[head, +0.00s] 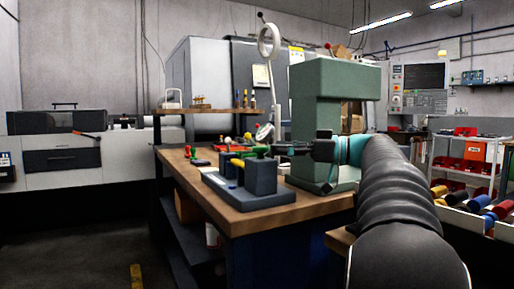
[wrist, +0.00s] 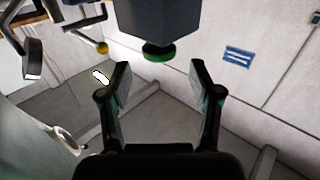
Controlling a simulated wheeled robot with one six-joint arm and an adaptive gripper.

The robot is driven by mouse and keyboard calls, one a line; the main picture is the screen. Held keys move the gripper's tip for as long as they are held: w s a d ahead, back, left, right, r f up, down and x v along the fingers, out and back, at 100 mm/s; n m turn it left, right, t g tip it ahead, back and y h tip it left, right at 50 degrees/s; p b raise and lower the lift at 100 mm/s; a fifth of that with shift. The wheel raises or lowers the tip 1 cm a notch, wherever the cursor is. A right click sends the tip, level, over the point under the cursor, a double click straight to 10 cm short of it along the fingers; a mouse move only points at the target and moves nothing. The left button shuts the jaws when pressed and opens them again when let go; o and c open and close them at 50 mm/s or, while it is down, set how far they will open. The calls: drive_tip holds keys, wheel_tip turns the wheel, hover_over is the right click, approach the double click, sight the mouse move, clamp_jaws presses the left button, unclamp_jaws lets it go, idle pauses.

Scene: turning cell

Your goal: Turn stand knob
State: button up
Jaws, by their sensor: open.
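In the wrist view a round green knob (wrist: 158,52) sits on the end of a dark grey-blue block (wrist: 158,20). My gripper (wrist: 160,76) is open, its two fingers apart with nothing between them. The knob lies beyond the fingertips, roughly centred between them, and looks apart from both. In the head view my gripper (head: 276,149) reaches left past the green machine column (head: 333,85), over the bench. A dark grey stand (head: 262,198) with upright blocks is just left of it.
The wooden bench (head: 235,217) carries several small coloured-handled tools left of the stand. The green machine column stands close beside my arm. A lever with a yellow ball (wrist: 103,47) shows at upper left in the wrist view. Shelving with red bins (head: 478,168) is at right.

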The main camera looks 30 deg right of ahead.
sight(260, 147)
drive_tip(key=shift+p+x, duration=0.3)
drive_tip(key=shift+x, duration=2.45)
drive_tip(key=shift+f, duration=0.1)
drive_tip(key=c, duration=1.1)
